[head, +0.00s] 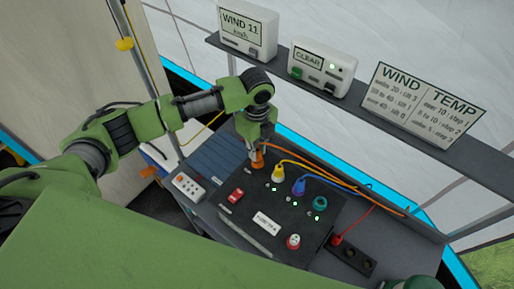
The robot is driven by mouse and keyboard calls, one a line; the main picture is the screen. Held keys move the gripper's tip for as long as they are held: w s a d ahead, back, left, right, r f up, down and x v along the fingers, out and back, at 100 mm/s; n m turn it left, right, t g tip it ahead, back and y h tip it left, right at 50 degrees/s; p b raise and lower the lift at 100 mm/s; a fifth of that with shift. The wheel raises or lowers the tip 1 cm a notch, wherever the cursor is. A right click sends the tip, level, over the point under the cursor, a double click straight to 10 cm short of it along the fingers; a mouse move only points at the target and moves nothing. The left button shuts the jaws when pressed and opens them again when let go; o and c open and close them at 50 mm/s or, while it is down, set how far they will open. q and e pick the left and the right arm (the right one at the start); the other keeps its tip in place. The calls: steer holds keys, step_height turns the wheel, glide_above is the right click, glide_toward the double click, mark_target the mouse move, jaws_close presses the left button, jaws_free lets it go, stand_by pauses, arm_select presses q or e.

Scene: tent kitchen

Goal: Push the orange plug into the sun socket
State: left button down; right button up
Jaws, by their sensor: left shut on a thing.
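The orange plug (258,161) is at the upper left of the black panel box (240,212), with an orange cable running off to the right. My left gripper (256,150) is shut on the plug from above, fingers pointing down. The plug is over or at the first place in the row of connectors. I cannot tell whether it touches or sits in a socket; the gripper and plug hide the spot, and no sun mark is readable.
A yellow plug (279,172), a blue plug (298,186) and a teal connector (320,203) follow in the row. A red switch (236,195) and a red-and-white knob (293,241) are on the box. A shelf (400,130) with display units runs behind.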

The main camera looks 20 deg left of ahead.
arm_select(q)
steer(key=shift+f, duration=0.55)
steer(key=c, duration=1.8)
jaws_free()
steer(key=shift+c, duration=0.2)
steer(key=shift+r, duration=0.1)
